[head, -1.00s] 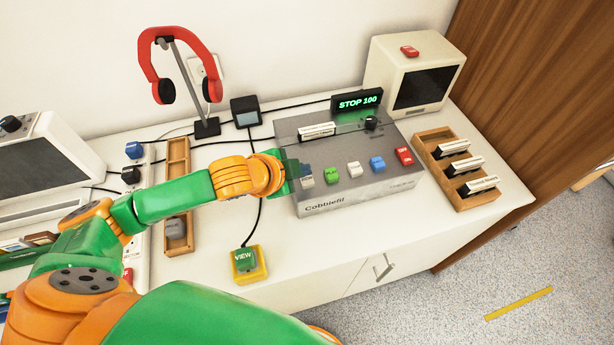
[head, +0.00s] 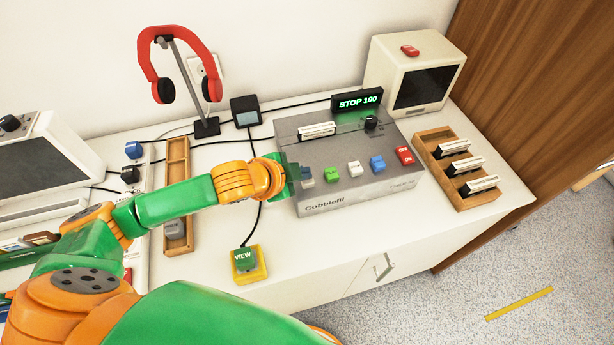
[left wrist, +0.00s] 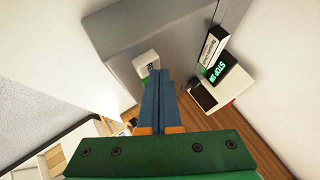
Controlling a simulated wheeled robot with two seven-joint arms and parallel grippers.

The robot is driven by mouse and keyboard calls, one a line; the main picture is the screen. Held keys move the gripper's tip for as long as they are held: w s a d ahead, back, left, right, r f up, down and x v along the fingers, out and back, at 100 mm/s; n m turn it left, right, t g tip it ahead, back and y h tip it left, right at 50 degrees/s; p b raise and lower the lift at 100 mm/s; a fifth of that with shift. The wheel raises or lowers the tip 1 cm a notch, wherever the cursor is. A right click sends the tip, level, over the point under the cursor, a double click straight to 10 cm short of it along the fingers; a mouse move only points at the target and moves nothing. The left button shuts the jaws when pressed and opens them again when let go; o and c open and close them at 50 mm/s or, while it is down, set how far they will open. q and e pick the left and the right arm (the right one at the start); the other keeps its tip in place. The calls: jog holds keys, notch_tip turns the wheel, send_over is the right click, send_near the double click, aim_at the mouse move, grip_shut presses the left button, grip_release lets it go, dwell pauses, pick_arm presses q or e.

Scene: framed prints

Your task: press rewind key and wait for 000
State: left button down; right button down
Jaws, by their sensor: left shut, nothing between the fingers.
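The grey tape deck (head: 345,199) stands on the white counter with a row of coloured keys along its front. Its display (head: 357,101) reads "STOP 100" in green; it also shows in the left wrist view (left wrist: 219,71). The leftmost key, whitish (head: 307,183), is partly hidden by my left gripper (head: 304,172). In the left wrist view the shut blue fingers (left wrist: 158,76) point at a white key (left wrist: 145,61), their tips right at its edge. I cannot tell whether they touch or press it. My right gripper is not in view.
Green (head: 331,174), white (head: 354,169), blue (head: 377,164) and red (head: 404,155) keys sit to the right. A wooden rack of cartridges (head: 432,152), a small monitor (head: 385,55), red headphones (head: 150,62) and a yellow-based VIEW button (head: 247,276) stand around. The counter front is clear.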

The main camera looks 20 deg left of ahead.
aim_at(302, 182)
pick_arm(q)
jog(key=shift+f+b, duration=0.35)
jog(key=shift+f, duration=0.3)
dwell(0.4)
jog(key=shift+r+p, duration=1.3)
jog(key=shift+p, duration=0.25)
notch_tip(302, 182, up, 5)
jog(key=p, duration=0.6)
jog(key=shift+r, duration=0.1)
jog(key=shift+f, duration=0.2)
